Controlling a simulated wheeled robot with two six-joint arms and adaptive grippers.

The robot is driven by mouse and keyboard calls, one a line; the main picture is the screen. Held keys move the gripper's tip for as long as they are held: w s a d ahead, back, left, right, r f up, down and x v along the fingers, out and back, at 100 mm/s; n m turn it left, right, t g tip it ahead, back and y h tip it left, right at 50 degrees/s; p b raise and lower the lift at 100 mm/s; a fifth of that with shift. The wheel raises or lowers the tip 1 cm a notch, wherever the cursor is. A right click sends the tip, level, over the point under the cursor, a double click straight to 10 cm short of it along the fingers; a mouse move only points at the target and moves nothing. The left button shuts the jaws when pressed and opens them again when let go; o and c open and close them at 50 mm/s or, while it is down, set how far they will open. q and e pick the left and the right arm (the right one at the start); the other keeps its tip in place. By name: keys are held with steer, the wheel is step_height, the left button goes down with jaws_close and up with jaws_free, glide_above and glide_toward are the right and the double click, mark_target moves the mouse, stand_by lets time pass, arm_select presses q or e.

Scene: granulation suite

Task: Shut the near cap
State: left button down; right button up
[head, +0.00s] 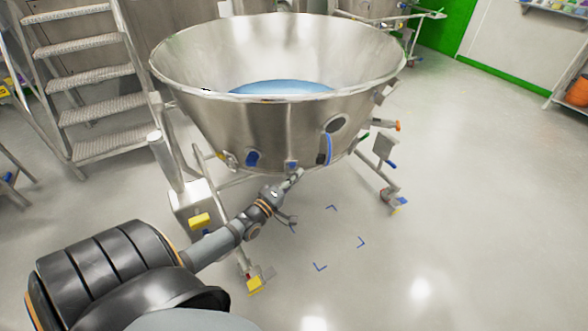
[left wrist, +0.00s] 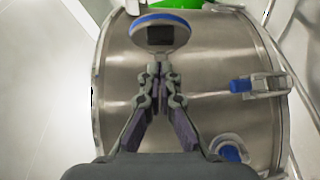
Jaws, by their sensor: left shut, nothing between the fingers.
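The steel bowl (head: 210,120) has a dark oval port (head: 335,125) low on its near wall. A cap with a blue rim (head: 329,148) stands out edge-on beside the port, open. In the left wrist view a round disc with a blue rim and dark square centre, which looks like this cap (left wrist: 180,36), is ahead of the fingertips. My left gripper (head: 297,174) is shut and empty, below and left of the cap; it also shows in the left wrist view (left wrist: 160,76). I cannot tell whether it touches the cap. My right gripper is out of view.
The bowl's wheeled frame has a yellow-pedalled caster (head: 254,285) near my arm. Metal steps (head: 95,80) stand at left. The floor (head: 450,230) at right is clear.

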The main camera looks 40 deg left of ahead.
arm_select(q)
steer(key=b, duration=0.2)
glide_toward(323, 149)
steer(key=shift+w+a+f, duration=0.1)
steer(key=shift+w+f, duration=0.1)
steer(key=shift+w, duration=0.85)
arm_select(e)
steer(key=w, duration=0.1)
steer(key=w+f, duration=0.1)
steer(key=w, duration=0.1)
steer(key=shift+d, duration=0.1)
